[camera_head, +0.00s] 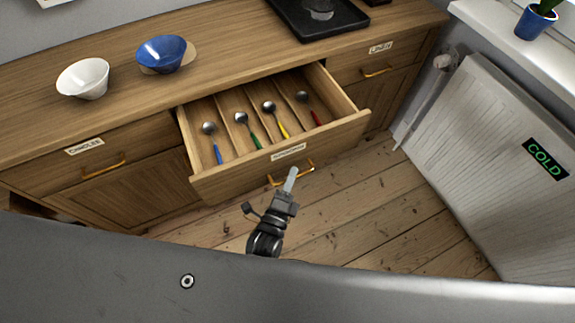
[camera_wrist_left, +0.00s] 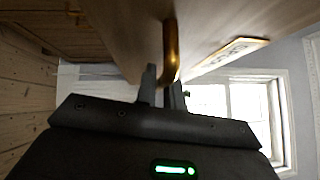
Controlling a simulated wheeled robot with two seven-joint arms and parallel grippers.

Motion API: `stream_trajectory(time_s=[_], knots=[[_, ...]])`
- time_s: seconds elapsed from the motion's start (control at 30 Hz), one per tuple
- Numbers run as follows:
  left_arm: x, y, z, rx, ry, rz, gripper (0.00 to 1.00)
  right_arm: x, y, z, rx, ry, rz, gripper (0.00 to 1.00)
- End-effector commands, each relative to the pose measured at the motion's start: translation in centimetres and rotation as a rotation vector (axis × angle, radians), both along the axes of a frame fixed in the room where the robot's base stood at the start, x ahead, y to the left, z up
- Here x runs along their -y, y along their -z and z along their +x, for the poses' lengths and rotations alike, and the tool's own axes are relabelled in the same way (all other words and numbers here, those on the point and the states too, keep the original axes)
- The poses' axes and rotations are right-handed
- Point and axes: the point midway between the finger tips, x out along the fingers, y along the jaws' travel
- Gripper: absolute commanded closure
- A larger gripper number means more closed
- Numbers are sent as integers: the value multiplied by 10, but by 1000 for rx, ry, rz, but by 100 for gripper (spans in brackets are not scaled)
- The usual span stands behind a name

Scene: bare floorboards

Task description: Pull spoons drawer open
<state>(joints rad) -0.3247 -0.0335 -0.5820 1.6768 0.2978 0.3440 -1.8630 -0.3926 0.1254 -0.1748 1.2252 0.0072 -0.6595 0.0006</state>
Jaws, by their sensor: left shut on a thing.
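The spoons drawer (camera_head: 235,182) stands pulled well out of the wooden cabinet in the head view. Spoons with blue (camera_head: 217,152), green (camera_head: 255,140), yellow (camera_head: 283,129) and red (camera_head: 316,117) handles lie in its separate compartments. A label (camera_head: 288,152) sits on its front, too small to read. My left gripper (camera_head: 291,178) is in front of the drawer, shut on its brass handle (camera_head: 275,181). In the left wrist view the brass handle (camera_wrist_left: 171,45) runs between the fingers (camera_wrist_left: 163,88). My right gripper is not in view.
A closed drawer labelled CANDLES (camera_head: 95,160) is at left, another labelled LINEN (camera_head: 375,66) at right. White (camera_head: 84,78) and blue (camera_head: 165,52) bowls and a black tray (camera_head: 345,25) are on the countertop. A panel marked COLD (camera_head: 490,160) stands at right. Floorboards (camera_head: 390,220) are clear.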

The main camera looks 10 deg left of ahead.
Motion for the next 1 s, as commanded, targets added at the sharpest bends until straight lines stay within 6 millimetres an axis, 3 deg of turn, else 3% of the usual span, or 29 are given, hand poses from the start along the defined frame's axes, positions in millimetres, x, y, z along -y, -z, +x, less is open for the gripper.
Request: stream_trajectory(time_s=[0.43,0.47,0.6,0.87,1.0], knots=[[2,1,-3,-2,0,0,100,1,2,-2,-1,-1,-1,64],[2,1,-3,-3,0,1,86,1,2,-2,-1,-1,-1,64],[1,1,-3,-2,0,0,68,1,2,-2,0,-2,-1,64],[1,1,-3,-1,0,0,68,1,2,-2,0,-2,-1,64],[-1,2,-12,-1,0,0,68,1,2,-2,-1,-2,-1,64]])
